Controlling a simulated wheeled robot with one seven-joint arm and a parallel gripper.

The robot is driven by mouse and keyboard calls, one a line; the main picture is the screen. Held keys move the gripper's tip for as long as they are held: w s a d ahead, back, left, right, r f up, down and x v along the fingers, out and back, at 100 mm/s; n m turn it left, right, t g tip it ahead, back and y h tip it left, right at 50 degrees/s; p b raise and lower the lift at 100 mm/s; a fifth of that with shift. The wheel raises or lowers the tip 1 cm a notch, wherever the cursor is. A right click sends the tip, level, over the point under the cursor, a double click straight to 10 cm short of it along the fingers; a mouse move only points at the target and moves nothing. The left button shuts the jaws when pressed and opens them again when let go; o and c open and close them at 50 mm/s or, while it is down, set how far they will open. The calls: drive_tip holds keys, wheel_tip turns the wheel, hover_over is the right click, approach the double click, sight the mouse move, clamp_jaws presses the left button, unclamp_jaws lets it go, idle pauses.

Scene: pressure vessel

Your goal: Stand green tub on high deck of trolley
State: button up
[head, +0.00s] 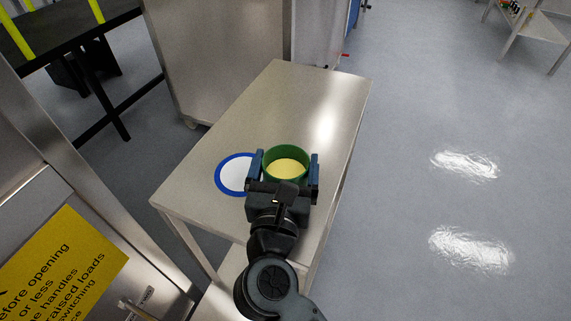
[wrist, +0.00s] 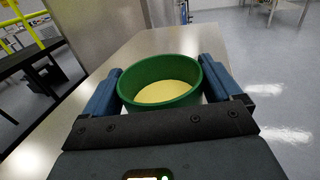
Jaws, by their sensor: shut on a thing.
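The green tub (head: 286,151) is a round, upright, open-topped tub with pale yellow contents. My gripper (head: 287,168) is shut on it, with one blue finger on each side. In the wrist view the tub (wrist: 160,68) sits between the two fingers of my gripper (wrist: 160,90). The tub is over the top deck of the steel trolley (head: 300,95), near its right edge. I cannot tell whether its base touches the deck, because my gripper hides it. A lower shelf of the trolley (head: 233,262) shows beneath.
A white disc with a blue rim (head: 238,174) lies on the deck just left of the tub. The far part of the deck is bare. A steel cabinet (head: 215,50) stands behind left, and a yellow sign (head: 62,268) is at lower left. Open floor lies to the right.

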drive_tip(key=shift+r, duration=0.1)
drive_tip(key=o, duration=1.4)
drive_tip(key=shift+f, duration=0.2)
drive_tip(key=shift+r, duration=0.15)
drive_tip(key=s, duration=0.8)
drive_tip(key=s+a, duration=0.1)
drive_tip(key=s, duration=0.3)
drive_tip(key=shift+b, duration=0.4)
